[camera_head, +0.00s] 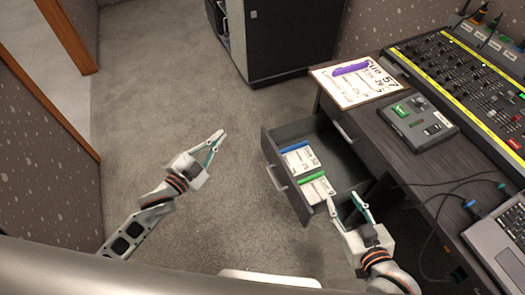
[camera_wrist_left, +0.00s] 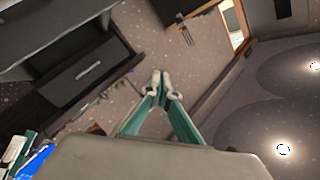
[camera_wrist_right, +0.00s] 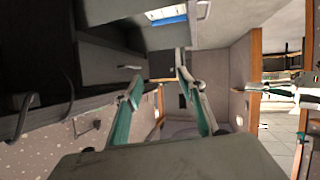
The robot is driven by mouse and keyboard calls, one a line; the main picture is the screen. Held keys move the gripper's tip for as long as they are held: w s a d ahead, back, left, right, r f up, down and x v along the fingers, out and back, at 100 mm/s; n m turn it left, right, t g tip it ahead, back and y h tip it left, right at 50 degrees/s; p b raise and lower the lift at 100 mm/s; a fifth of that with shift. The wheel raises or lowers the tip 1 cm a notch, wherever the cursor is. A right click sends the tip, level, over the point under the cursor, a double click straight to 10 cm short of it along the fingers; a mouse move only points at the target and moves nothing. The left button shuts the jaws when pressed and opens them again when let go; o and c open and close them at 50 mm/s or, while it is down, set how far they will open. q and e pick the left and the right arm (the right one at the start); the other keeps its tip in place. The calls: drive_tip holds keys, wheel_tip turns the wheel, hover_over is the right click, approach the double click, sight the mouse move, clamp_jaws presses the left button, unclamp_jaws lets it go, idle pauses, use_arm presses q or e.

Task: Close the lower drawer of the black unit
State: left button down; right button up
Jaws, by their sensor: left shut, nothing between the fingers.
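The black unit is under the desk. Its lower drawer (camera_head: 284,183) stands pulled out, with a pale bar handle (camera_head: 275,178) on its front and cards inside. An upper drawer handle (camera_head: 343,131) shows above it, close to the desk; that drawer looks shut. My left gripper (camera_head: 216,137) is shut and empty over the carpet, left of the drawer front and apart from it; its fingertips also show in the left wrist view (camera_wrist_left: 160,82). My right gripper (camera_head: 344,200) is open and empty at the drawer's near side; whether it touches the drawer is unclear. It also shows in the right wrist view (camera_wrist_right: 158,82).
The desk top (camera_head: 400,160) holds a white sign (camera_head: 358,80), a grey button box (camera_head: 417,121), a fader console (camera_head: 465,85), a laptop (camera_head: 505,235) and loose cables. A black cabinet (camera_head: 290,38) stands behind. Carpet (camera_head: 170,90) left of the drawer is clear.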

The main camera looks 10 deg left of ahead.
use_arm(q)
drive_tip(key=w+d+f+m+g+h+b, duration=0.1)
drive_tip(key=w+f+m+h+b, duration=0.35)
drive_tip(key=f+m+b, duration=0.2)
use_arm(e)
wheel_tip(320, 180, down, 6)
drive_tip(key=s+a, duration=0.1)
drive_tip(key=a, duration=0.1)
use_arm(q)
drive_tip(key=m+g+h+b, duration=0.4)
drive_tip(key=m+g+b, duration=0.2)
drive_tip(key=m+b, duration=0.35)
approach(269, 141)
use_arm(e)
drive_tip(key=g+y, duration=0.1)
approach(313, 212)
wheel_tip(313, 212, down, 2)
drive_tip(key=w, duration=0.3)
use_arm(q)
drive_tip(key=x, duration=0.5)
drive_tip(key=shift+w+d+f+b, duration=0.1)
drive_tip(key=shift+w+d+b, duration=0.15)
drive_tip(key=shift+d+b, duration=0.05)
drive_tip(key=shift+w+d, duration=0.25)
drive_tip(key=shift+d, duration=0.15)
use_arm(e)
drive_tip(key=shift+w+a+r+m, duration=0.45)
drive_tip(key=shift+a+m, duration=0.05)
drive_tip(key=shift+a, duration=0.05)
